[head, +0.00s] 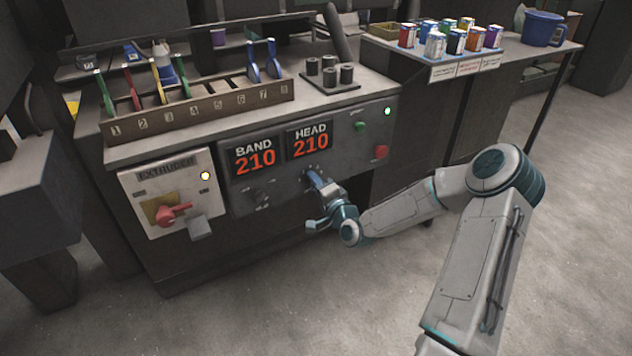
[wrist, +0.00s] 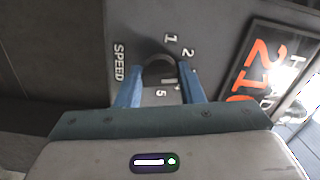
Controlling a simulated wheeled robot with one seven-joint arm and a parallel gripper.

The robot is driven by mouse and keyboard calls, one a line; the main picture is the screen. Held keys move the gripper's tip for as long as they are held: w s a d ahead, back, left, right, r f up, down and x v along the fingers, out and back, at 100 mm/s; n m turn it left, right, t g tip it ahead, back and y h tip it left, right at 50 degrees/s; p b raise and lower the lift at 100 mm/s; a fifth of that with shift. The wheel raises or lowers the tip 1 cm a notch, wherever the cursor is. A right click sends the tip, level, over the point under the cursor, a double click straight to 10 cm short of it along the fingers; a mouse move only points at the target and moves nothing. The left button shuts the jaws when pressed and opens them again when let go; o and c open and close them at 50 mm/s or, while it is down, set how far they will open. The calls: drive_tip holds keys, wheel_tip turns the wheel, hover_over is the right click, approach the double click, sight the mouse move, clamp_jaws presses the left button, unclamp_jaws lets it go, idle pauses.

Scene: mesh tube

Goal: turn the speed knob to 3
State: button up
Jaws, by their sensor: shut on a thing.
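The speed knob (wrist: 158,68) is a dark round knob on the grey machine panel, seen between my fingers in the wrist view. My gripper (wrist: 158,82) is shut on it, one blue finger on each side. The SPEED label (wrist: 119,62) is left of the knob, with the numerals 1, 2 and 5 visible around it. The 3 is not visible near the right finger. A small pale mark shows below the knob; I cannot tell which numeral the knob points to. In the head view my gripper (head: 313,180) reaches the panel below the HEAD display and mostly hides the knob.
The BAND display (head: 255,157) and HEAD display (head: 310,142) both read 210. Left is the EXTRUDER panel with a red rotary switch (head: 172,214). A green button (head: 360,126) and red button (head: 381,152) are to the right. Coloured levers stand in a numbered rack (head: 200,108) above.

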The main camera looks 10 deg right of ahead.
drive_tip(key=shift+m+p, duration=0.3)
drive_tip(key=shift+m, duration=0.9)
drive_tip(key=o, duration=1)
drive_tip(key=shift+d, duration=0.1)
drive_tip(key=p+v, duration=0.2)
drive_tip(key=v, duration=1.2)
